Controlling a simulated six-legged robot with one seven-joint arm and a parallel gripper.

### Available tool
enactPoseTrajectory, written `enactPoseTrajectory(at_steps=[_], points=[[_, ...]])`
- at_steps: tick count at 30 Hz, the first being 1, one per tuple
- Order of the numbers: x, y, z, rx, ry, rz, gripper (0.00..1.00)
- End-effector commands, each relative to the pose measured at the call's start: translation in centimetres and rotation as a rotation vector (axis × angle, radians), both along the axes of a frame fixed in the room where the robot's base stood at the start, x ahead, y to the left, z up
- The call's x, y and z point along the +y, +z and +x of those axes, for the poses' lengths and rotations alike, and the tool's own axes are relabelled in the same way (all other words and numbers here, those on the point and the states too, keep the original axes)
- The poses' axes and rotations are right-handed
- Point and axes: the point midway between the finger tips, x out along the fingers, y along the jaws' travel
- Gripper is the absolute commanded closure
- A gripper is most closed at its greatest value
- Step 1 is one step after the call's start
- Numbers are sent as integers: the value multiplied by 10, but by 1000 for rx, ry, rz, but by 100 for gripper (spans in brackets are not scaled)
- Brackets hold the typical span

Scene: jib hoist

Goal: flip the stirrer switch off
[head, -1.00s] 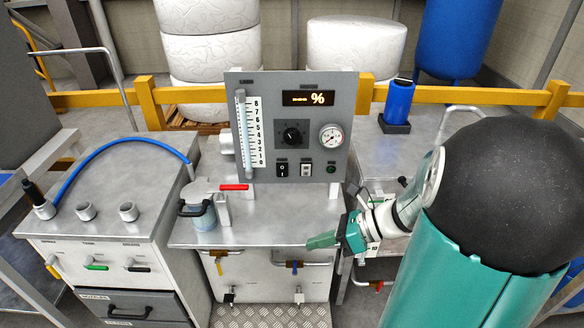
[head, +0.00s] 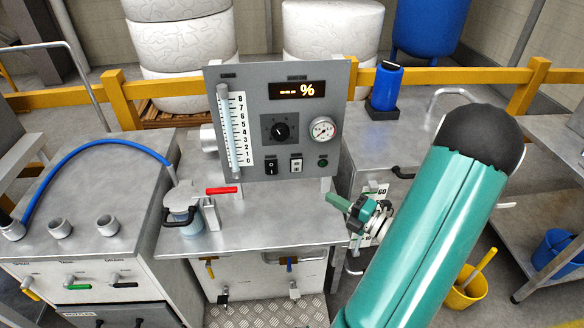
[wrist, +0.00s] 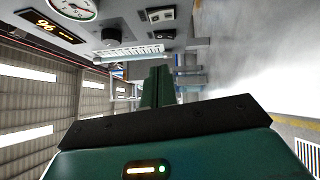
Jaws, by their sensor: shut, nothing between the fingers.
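The grey control panel (head: 225,90) stands upright at the back of the metal bench. Along its lower edge are a black rocker switch (head: 271,167), a second switch with a pale plate (head: 296,165) and a green lamp (head: 323,162). Their labels are too small to read, so I cannot tell which is the stirrer switch. In the wrist view the panel is turned sideways, with the black switch (wrist: 166,35) and the pale one (wrist: 160,14) near the top. My gripper (head: 330,198) is shut and empty, right of and below the switches, apart from the panel. Its fingers (wrist: 158,88) also show in the wrist view.
The panel carries a dial knob (head: 280,131), a gauge (head: 322,129), a display (head: 298,91) and a scale tube (head: 229,130). A lidded jug (head: 183,207) and a red-handled valve (head: 221,190) stand on the bench's left. The bench top (head: 265,220) is otherwise clear.

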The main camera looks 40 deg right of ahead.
Motion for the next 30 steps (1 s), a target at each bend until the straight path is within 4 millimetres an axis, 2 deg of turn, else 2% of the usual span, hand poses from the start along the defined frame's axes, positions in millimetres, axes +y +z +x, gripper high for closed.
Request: enactPoseTrajectory(at_steps=[3, 9, 16, 20, 30], points=[[-8, -2, -7, -6, -31, 35, 100], [-9, -3, -11, -7, -38, 37, 100], [-7, -2, -7, -7, -35, 36, 100], [-3, -1, 10, -7, -32, 35, 100], [10, 5, 78, -7, -29, 35, 100]])
